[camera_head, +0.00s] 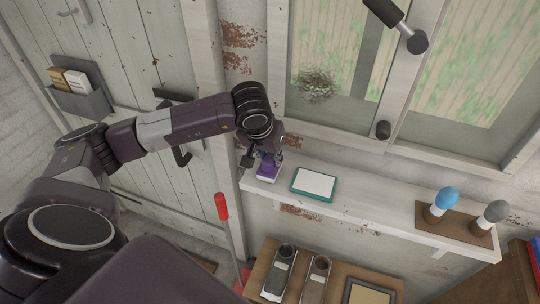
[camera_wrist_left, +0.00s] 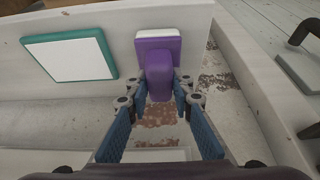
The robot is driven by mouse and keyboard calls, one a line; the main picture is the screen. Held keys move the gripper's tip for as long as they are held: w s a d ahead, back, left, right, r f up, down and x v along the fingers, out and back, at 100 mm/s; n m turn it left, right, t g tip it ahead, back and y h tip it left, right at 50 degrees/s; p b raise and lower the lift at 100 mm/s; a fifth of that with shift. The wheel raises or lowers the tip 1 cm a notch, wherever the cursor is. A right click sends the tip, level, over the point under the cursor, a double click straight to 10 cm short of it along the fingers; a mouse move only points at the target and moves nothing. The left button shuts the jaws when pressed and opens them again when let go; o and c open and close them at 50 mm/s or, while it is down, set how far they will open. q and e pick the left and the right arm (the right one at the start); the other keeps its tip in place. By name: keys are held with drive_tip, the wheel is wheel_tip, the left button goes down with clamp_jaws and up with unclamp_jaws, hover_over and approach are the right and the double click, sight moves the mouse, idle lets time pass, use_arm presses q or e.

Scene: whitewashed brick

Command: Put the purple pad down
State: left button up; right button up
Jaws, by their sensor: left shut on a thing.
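The purple pad (camera_head: 267,167) is at the left end of the white shelf (camera_head: 350,205) under the window. In the left wrist view the purple pad (camera_wrist_left: 158,55) has a white face layer and a purple grip. My left gripper (camera_head: 265,158) is shut on this grip; its fingertips (camera_wrist_left: 160,90) close on either side of it. The pad is at the shelf surface, but I cannot tell whether it rests on it. A green-framed white board (camera_head: 314,183) lies just right of the pad and apart from it. My right gripper is not in view.
A brown board (camera_head: 455,228) with blue-topped and grey-topped brushes or knobs is at the shelf's right end. Shoes (camera_head: 282,270) stand on a lower wooden surface. A red-handled tool (camera_head: 222,206) leans below the shelf. The shelf's middle, right of the green-framed board, is clear.

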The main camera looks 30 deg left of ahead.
use_arm(q)
drive_tip(key=shift+f+b, duration=0.2)
drive_tip(key=shift+b, duration=0.1)
drive_tip(key=o, duration=1)
drive_tip(key=shift+r, duration=0.15)
drive_tip(key=shift+r+p, duration=0.2)
drive_tip(key=shift+p, duration=0.15)
drive_tip(key=b+v, duration=0.2)
drive_tip(key=v, duration=0.9)
drive_tip(key=shift+s+d+r+b, duration=0.2)
drive_tip(key=shift+r+b, duration=0.1)
drive_tip(key=shift+b, duration=0.1)
